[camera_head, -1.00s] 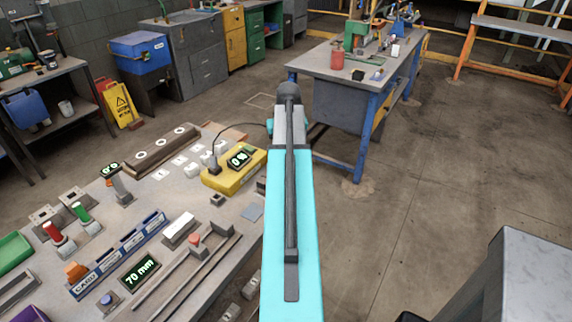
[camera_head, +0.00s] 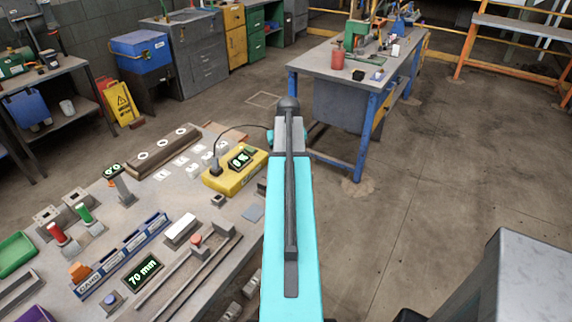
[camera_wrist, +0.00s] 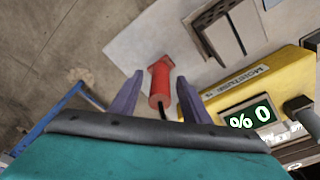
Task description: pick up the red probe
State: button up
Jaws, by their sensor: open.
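The red probe (camera_wrist: 160,82) shows in the wrist view between the two purple fingers of my gripper (camera_wrist: 160,80). The fingers are spread, with visible gaps on both sides of the probe. A dark cord or stem shows at its near end, partly hidden by my gripper. The probe appears to lie along the direction of the fingers; its height relative to the fingertips is hard to judge. In the head view my arm hides the gripper and the probe.
A yellow moisture meter (camera_head: 236,172) reading 0 % stands on the workbench; it also shows in the wrist view (camera_wrist: 202,92). A black cable runs from it behind my arm.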

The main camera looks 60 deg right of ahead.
jog(key=shift+d+f, duration=0.1)
jog(key=shift+f, duration=0.55)
jog(key=shift+w, duration=0.1)
grip_shut()
jog(key=shift+r, duration=0.2)
jog(key=shift+r+b, duration=0.6)
jog(key=shift+r, duration=0.7)
jog(key=shift+s+r, duration=0.2)
jog(key=shift+r, duration=0.05)
jog(key=s+a+b, duration=0.2)
jog(key=s, duration=0.5)
jog(key=s+a+r+b, duration=0.1)
jog(key=s+a+b, duration=0.1)
jog(key=s, duration=0.6)
jog(key=shift+a+r, duration=0.25)
jog(key=shift+a, duration=0.2)
